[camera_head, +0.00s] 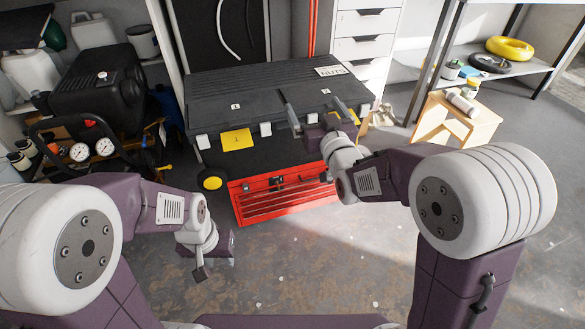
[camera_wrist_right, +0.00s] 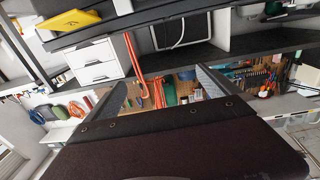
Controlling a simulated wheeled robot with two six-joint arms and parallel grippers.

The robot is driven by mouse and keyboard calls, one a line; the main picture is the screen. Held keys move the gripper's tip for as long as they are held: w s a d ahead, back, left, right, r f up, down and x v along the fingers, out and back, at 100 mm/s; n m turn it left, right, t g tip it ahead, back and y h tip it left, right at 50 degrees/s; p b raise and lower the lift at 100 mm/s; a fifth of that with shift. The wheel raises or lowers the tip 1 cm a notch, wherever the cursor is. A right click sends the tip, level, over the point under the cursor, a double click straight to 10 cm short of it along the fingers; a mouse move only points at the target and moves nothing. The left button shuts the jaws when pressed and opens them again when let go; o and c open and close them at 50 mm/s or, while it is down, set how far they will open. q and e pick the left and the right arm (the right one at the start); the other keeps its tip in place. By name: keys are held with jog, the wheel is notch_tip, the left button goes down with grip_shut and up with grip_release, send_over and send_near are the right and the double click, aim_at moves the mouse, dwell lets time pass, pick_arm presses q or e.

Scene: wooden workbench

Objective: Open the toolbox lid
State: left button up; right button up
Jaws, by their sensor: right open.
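A large black toolbox (camera_head: 285,94) with a flat, closed lid stands ahead in the head view. Its front edge carries pale latches (camera_head: 265,129) and a yellow label (camera_head: 237,139). A red toolbox (camera_head: 280,195) with dark latches sits low at its front. My right gripper (camera_head: 318,113) is open and empty at the black toolbox's front right edge; whether it touches the edge is unclear. Its spread fingers also show in the right wrist view (camera_wrist_right: 160,86). My left gripper (camera_head: 210,262) hangs low over the floor, front left of the red toolbox; its jaw opening is not clear.
A black machine with gauges (camera_head: 90,150) stands left of the toolbox. White drawers (camera_head: 366,35) are behind it. A small wooden stool (camera_head: 455,122) with bottles and a metal shelf (camera_head: 500,75) are at right. The floor in front (camera_head: 310,265) is clear.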

notch_tip(320, 180, down, 12)
jog(key=a+b, duration=0.2)
jog(key=b, duration=0.5)
pick_arm(q)
notch_tip(320, 180, down, 9)
jog(key=p, duration=0.2)
pick_arm(e)
jog(key=a+x, duration=0.1)
jog(key=x, duration=0.7)
jog(key=shift+n+y, duration=0.3)
jog(key=shift+y, duration=0.1)
jog(key=shift+w+a+r, duration=0.1)
jog(key=shift+w+a, duration=0.05)
